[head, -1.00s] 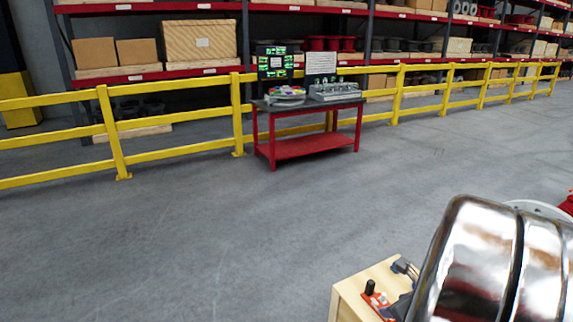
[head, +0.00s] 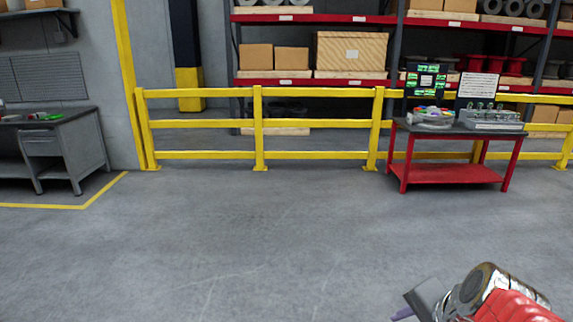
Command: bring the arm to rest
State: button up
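My arm shows in the bottom right corner of the head view as a red and shiny metal link. At its end is my gripper (head: 407,305), a dark grey piece with a thin purplish part at its lower left. It is cut by the bottom edge of the picture, and whether the fingers are open or shut is not clear. Nothing held can be made out. The gripper is over bare grey floor and apart from the tables.
A red table (head: 447,173) with panels and equipment stands before a yellow guard rail (head: 259,130), with storage shelves (head: 315,75) behind. A grey workbench (head: 80,145) stands at the left. The grey floor (head: 230,240) in the middle is clear.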

jog(key=s+a+r+n, duration=0.3)
jog(key=s+a+n, duration=0.3)
jog(key=n, duration=0.6)
jog(key=shift+s+a+n+h, duration=0.3)
jog(key=shift+a, duration=0.95)
jog(key=shift+r, duration=0.1)
jog(key=shift+c, duration=1.2)
